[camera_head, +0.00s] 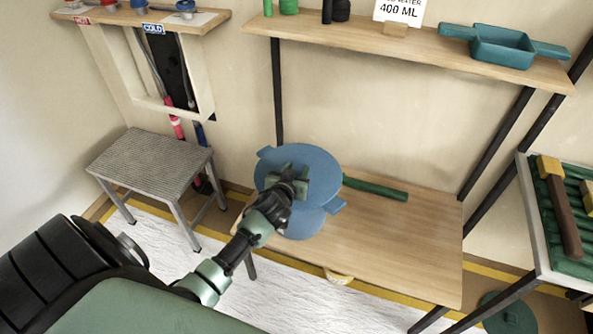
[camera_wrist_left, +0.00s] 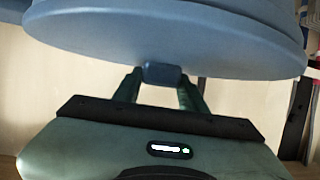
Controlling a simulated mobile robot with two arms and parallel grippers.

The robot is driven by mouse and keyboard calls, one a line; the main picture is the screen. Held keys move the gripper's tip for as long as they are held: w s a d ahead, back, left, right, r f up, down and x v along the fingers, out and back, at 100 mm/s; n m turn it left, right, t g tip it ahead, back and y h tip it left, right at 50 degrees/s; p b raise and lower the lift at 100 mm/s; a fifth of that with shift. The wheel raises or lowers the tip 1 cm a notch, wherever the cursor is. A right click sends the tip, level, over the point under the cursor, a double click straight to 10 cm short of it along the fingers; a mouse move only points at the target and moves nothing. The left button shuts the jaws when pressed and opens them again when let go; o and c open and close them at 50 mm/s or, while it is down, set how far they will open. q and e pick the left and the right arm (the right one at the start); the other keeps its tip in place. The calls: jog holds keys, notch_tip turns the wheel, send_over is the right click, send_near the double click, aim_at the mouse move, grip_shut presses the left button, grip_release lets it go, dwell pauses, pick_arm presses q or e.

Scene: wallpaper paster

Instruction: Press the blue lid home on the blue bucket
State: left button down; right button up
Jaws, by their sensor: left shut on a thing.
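The blue lid (camera_head: 322,165) is a round disc with tabs on its rim, at the left end of the wooden bench. My left gripper (camera_head: 293,184) is shut on the small blue knob (camera_wrist_left: 162,73) of the lid, which fills the top of the left wrist view (camera_wrist_left: 180,45). The blue bucket (camera_head: 304,226) shows below the lid in the head view, mostly hidden by the lid and my arm. Whether the lid touches the bucket's rim, or sits level on it, I cannot tell. My right gripper is not in view.
A green rod (camera_head: 376,188) lies on the wooden bench (camera_head: 400,240), whose right part is clear. A metal step stool (camera_head: 150,162) stands at left. A shelf (camera_head: 350,36) with a teal tray (camera_head: 500,46) is above. A rack (camera_head: 540,225) stands at right.

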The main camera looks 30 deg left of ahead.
pick_arm(q)
jog(key=c, duration=0.7)
grip_release()
jog(key=shift+f, duration=0.15)
jog(key=shift+s, duration=0.1)
jog(key=v, duration=0.7)
jog(key=shift+s+d+r, duration=0.15)
jog(key=shift+s+r, duration=0.05)
jog(key=shift+s, duration=0.05)
